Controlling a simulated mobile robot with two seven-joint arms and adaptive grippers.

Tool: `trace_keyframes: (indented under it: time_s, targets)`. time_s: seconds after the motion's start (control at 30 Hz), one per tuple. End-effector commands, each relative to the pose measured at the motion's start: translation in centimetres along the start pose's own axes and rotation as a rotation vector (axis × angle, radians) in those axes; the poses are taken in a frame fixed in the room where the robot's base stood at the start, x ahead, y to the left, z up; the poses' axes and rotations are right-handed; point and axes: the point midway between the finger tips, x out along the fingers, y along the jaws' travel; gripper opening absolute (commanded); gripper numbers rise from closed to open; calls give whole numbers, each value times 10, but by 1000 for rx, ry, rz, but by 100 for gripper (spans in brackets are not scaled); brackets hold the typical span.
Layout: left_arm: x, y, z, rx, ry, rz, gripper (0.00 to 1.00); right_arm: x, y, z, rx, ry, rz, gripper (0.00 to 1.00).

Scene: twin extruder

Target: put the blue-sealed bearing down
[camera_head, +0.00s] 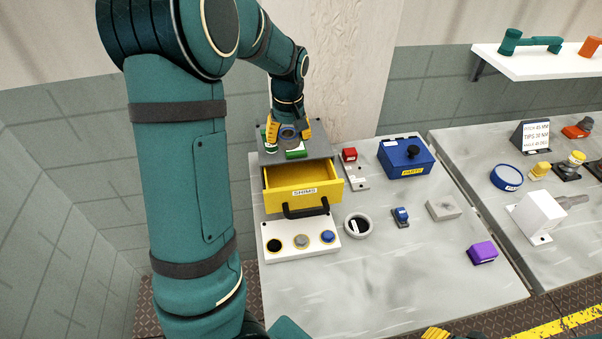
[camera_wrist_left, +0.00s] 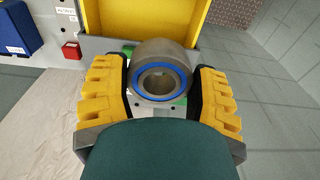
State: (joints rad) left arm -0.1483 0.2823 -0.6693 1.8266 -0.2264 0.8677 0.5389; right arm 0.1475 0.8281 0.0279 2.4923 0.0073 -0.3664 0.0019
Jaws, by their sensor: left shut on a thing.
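The blue-sealed bearing (camera_wrist_left: 163,57) is a grey metal ring with a blue ring around its bore. In the left wrist view it sits between the two yellow fingers of my left gripper (camera_wrist_left: 162,92), which is shut on it. In the head view my left gripper (camera_head: 289,131) is over the grey top of the shims cabinet (camera_head: 322,151), with the bearing (camera_head: 288,134) between its fingers. Green and white pieces show on the top beneath it; contact there cannot be told. Part of my right gripper (camera_head: 437,334) shows at the bottom edge, its jaws mostly cut off.
The yellow shims drawer (camera_head: 305,191) stands open below the top. A white panel (camera_head: 302,246) with black, grey and blue round pieces lies in front. A grey ring (camera_head: 358,226), a blue parts box (camera_head: 406,158) and a purple block (camera_head: 482,253) are right. The table's front middle is clear.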

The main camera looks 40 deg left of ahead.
Motion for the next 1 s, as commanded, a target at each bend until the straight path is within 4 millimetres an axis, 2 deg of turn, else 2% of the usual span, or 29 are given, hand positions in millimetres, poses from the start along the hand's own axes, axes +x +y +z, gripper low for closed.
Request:
trace_keyframes:
  time_s: [0.3, 0.5, 0.6, 0.83, 1.0]
  targets:
    - [76, 0, 7, 1, -6, -6, 18, 12, 4, 2, 1, 0, 2, 47]
    - [118, 0, 10, 2, -4, -4, 18, 17, 6, 2, 1, 0, 4, 47]
    - [130, 1, 11, 2, -3, -2, 18, 19, 6, 2, 1, 0, 4, 47]
    - [144, 1, 12, 2, -2, -3, 18, 20, 7, 2, 1, 0, 4, 47]
    - [168, 1, 14, 2, -3, -3, 18, 24, 8, 3, 1, 0, 5, 47]
